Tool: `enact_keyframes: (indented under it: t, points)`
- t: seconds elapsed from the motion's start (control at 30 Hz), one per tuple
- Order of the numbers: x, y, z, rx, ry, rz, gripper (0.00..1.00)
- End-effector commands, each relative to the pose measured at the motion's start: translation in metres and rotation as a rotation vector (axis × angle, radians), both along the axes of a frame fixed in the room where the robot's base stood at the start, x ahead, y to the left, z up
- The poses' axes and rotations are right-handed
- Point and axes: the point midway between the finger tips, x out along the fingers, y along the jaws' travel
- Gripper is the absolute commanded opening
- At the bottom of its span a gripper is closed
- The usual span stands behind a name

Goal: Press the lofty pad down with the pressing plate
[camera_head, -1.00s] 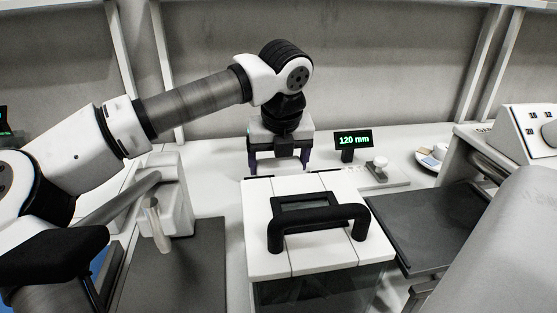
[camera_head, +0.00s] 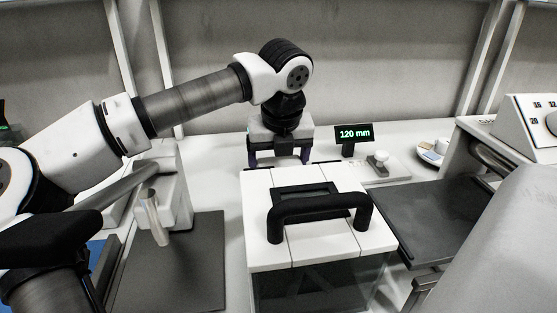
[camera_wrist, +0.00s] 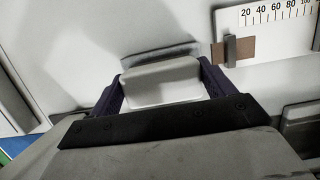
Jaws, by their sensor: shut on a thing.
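My gripper (camera_head: 279,162) points down behind the white-topped box in the head view. In the wrist view my gripper (camera_wrist: 164,78) has its two dark fingers on either side of a pale grey block (camera_wrist: 163,86), shut on it. A flat grey strip shows just beyond the block. Whether the block belongs to the pressing plate I cannot tell. The lofty pad is not identifiable; the box hides what lies below my gripper in the head view. A small display (camera_head: 354,134) beside my gripper reads 120 mm.
The white-topped box (camera_head: 262,250) with a black handle (camera_head: 318,206) stands in front. A lever machine (camera_head: 172,200) is left, a dark flat plate (camera_head: 430,222) right. A white scale (camera_wrist: 268,24) with a brown marker (camera_wrist: 237,50) lies beyond my gripper. A small knob (camera_head: 378,160) stands right of the display.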

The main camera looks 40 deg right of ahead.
Motion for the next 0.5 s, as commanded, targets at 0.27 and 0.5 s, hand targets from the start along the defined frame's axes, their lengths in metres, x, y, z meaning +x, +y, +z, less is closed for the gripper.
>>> enact_keyframes:
  t: [0.27,0.5]
  points:
    - [0.000,0.000,-0.001,0.002,0.003,0.000,0.50]
    - [0.000,0.000,0.013,0.002,0.001,0.000,0.50]
